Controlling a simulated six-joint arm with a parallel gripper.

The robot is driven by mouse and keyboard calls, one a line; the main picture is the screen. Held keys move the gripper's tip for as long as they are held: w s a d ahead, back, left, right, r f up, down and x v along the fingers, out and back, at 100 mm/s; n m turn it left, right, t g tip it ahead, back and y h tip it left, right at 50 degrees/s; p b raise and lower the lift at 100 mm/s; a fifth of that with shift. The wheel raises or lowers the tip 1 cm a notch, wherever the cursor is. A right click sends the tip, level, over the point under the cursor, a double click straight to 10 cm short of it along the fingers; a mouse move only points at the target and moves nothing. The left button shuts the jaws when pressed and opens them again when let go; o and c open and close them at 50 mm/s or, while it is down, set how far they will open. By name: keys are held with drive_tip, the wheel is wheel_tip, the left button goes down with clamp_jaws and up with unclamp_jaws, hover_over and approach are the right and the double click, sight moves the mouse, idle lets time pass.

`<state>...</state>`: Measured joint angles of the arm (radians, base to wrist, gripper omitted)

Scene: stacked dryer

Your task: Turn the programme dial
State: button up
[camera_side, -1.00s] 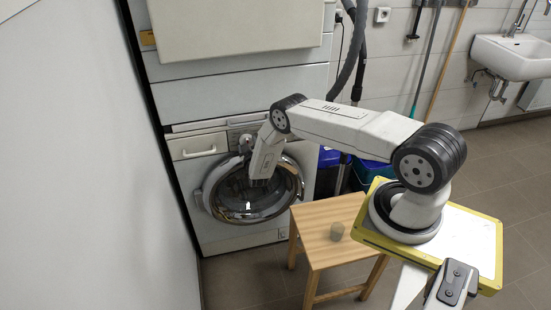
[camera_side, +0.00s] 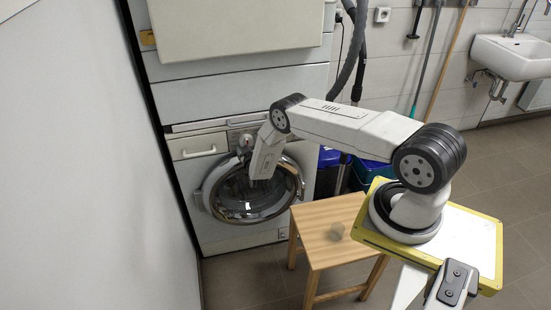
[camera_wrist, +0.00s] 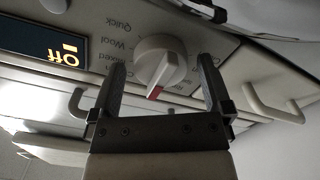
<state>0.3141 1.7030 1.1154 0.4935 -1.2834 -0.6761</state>
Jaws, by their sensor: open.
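The programme dial (camera_wrist: 158,64) is a pale round knob with a raised grip and a red pointer mark, on the washing machine's control panel (camera_wrist: 93,35). Printed words such as Quick, Wool and Mixed surround it, upside down in the wrist view. My gripper (camera_wrist: 162,66) is open, with one dark finger on each side of the dial. Gaps show between fingers and dial, so it is not gripped. In the side view the dial (camera_side: 246,141) is small, and my wrist partly covers the front of the machine; the fingers are hard to make out there.
A display reading "Off" (camera_wrist: 62,54) lies beside the dial. The round glass door (camera_side: 235,195) is below the panel, with a drawer (camera_side: 198,147) at left.

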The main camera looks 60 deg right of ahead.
drive_tip(key=v, duration=0.7)
drive_tip(key=shift+s+a, duration=0.2)
drive_tip(key=shift+s, duration=0.05)
drive_tip(key=shift+r, duration=0.1)
drive_tip(key=w+a+r+y, duration=0.5)
drive_tip(key=r, duration=0.2)
drive_tip(key=s+a+r+n+g+y, duration=0.1)
drive_tip(key=s+a+r+g+y, duration=0.15)
drive_tip(key=a+r+y, duration=0.4)
drive_tip(key=s+a+r+g, duration=0.2)
drive_tip(key=s+a+r, duration=0.1)
drive_tip(key=s, duration=0.5)
drive_tip(key=s+a+r+n+g+y, duration=0.1)
drive_tip(key=s+a+r+g, duration=0.2)
drive_tip(key=s+r, duration=0.2)
drive_tip(key=s+a+r+n+g, duration=0.1)
drive_tip(key=s+a+r+g, duration=0.1)
drive_tip(key=s, duration=0.9)
wheel_tip(320, 180, up, 2)
drive_tip(key=shift+a+r+g, duration=0.2)
drive_tip(key=shift+a+g, duration=0.15)
drive_tip(key=shift+a, duration=0.4)
